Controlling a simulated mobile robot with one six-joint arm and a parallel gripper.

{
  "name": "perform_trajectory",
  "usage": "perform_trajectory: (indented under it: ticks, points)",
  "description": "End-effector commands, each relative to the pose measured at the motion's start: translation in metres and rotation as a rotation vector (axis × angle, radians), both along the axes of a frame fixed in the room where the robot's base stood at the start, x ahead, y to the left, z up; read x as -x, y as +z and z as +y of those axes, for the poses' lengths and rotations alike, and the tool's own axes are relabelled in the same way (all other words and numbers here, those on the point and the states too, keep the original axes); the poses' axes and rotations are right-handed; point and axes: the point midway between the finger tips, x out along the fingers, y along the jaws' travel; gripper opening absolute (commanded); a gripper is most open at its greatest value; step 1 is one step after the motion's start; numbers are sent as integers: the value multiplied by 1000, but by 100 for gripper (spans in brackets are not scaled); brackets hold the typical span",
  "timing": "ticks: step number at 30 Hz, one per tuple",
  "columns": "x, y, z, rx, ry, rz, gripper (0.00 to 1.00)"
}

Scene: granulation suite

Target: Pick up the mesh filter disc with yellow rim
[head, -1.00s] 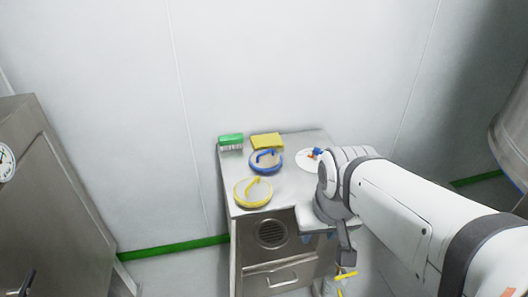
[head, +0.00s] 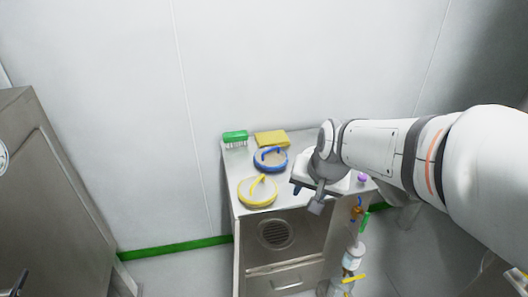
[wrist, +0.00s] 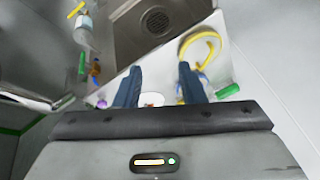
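The mesh filter disc with the yellow rim (head: 257,203) lies on the steel cabinet top near its front left corner, with a yellow handle bar across it. In the wrist view the yellow-rimmed disc (wrist: 218,50) shows beyond and right of my right-hand finger. My gripper (head: 307,197) is over the right half of the top, to the right of the disc and apart from it. In the wrist view my gripper (wrist: 160,80) has its two blue fingers spread with nothing held between them.
A similar blue-rimmed disc (head: 270,168) lies just behind the yellow one. A bottle (head: 353,256) and small coloured items are at the cabinet's right side.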

Motion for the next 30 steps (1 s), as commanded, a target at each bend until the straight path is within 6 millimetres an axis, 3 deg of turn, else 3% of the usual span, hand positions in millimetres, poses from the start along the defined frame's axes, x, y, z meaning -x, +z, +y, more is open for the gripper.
perform_trajectory:
  ticks: [1,6,12,30]
  points:
    - [-25,-19,14,-38,-33,-10,36]
    - [-99,-54,57,-169,-171,-62,36]
    - [-154,-88,94,-275,-295,-99,36]
    - [-199,-146,122,-317,-346,-112,36]
